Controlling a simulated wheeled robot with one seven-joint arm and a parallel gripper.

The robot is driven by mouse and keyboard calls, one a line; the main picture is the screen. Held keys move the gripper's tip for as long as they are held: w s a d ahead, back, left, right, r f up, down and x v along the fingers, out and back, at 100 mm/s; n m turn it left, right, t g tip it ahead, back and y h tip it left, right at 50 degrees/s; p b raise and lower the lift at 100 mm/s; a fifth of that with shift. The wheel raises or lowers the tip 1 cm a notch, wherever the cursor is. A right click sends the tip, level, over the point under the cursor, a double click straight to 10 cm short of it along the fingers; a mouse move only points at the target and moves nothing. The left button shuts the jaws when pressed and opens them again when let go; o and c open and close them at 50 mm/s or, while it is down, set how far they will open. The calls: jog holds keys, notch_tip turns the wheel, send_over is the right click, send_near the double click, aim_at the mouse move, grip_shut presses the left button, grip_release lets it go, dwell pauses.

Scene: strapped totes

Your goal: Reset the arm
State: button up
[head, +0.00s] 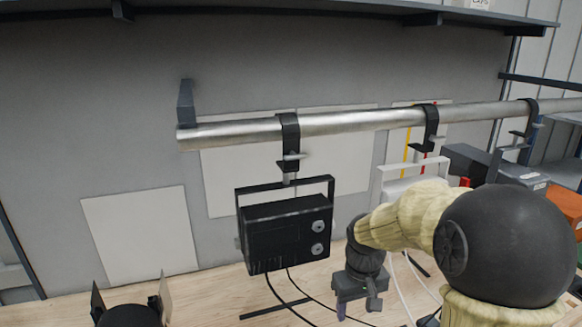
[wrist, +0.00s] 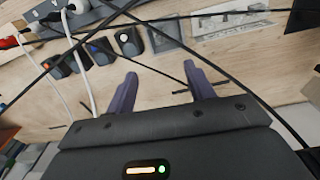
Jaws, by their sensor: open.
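My arm comes in from the lower right in the head view, with a black ball-shaped joint and cream-covered links. It bends over to the left and then down. My gripper (head: 357,304) hangs at the arm's end, low over the wooden worktop (head: 215,284), right of the hanging black box. In the wrist view my gripper (wrist: 160,72) shows two dark purple fingers spread apart with nothing between them. The worktop and thin black cables (wrist: 155,70) lie beyond the fingers. Whether any cable touches the fingers, I cannot tell.
A metal pipe (head: 355,122) with several clamps crosses above. A black box (head: 285,232) with two knobs sits below one clamp. A dark two-finned object (head: 130,314) stands at lower left. Several button boxes (wrist: 128,40) and a white cable (wrist: 75,60) lie on the worktop.

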jog(key=s+f+m+t, duration=0.2)
jog(key=s+f+m, duration=0.1)
jog(key=s, duration=0.8)
jog(key=shift+s+f, duration=0.2)
jog(key=shift+s, duration=0.2)
jog(key=shift+d, duration=0.1)
dwell(0.4)
jog(key=shift+c, duration=0.2)
jog(key=c, duration=0.3)
jog(key=shift+w, duration=0.1)
jog(key=shift+c, duration=0.2)
